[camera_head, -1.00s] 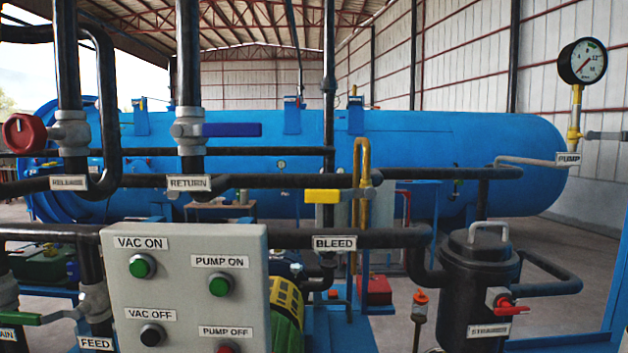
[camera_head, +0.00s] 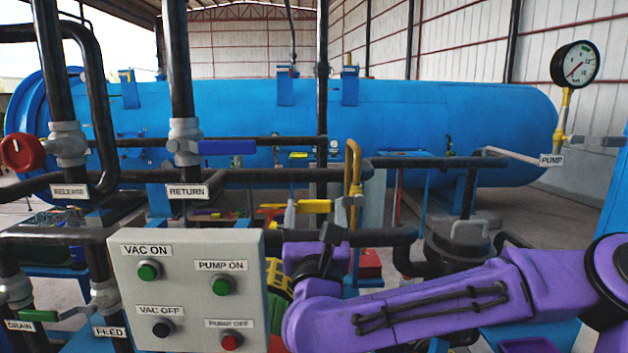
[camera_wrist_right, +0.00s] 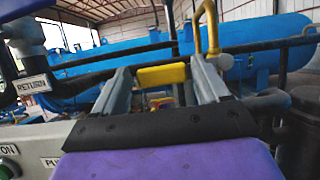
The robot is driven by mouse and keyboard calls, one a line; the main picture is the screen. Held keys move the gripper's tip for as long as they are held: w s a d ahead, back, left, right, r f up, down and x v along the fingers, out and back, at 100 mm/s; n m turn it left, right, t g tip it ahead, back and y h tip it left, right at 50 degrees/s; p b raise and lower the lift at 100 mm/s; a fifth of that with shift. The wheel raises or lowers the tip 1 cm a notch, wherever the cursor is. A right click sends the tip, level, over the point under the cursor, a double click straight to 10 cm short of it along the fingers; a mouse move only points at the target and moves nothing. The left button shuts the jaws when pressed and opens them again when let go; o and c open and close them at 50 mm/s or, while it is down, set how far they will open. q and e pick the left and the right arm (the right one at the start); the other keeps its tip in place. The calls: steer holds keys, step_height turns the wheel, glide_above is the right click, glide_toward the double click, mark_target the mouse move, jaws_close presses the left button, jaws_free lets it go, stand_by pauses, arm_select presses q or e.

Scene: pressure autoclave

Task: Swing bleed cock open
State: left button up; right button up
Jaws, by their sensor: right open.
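The yellow bleed cock lever (camera_head: 314,206) lies level and points left from its valve on the bent yellow pipe (camera_head: 353,165). The lever also shows in the right wrist view (camera_wrist_right: 163,75). My right gripper (camera_head: 316,210) is open at the lever, its grey fingers to the left and right of it. In the right wrist view my gripper (camera_wrist_right: 160,72) shows the lever between or just beyond its fingertips; I cannot tell whether they touch it. The BLEED label is hidden behind my purple right arm. My left gripper is not in view.
A grey button panel (camera_head: 190,246) stands left of my right arm. Black pipes (camera_head: 270,175) run across behind and above it. The RETURN valve's blue lever (camera_head: 226,147) is up to the left. The black strainer pot (camera_head: 455,247) is partly hidden behind my arm.

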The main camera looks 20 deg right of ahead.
mark_target(315, 204)
steer(key=p+x, duration=0.2)
steer(key=x, duration=0.2)
steer(key=shift+w+d+r, duration=0.15)
steer(key=shift+w+r, duration=0.05)
steer(key=shift+r, duration=0.05)
steer(key=shift+w, duration=0.3)
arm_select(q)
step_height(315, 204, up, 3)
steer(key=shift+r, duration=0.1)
arm_select(e)
steer(key=shift+f, duration=0.1)
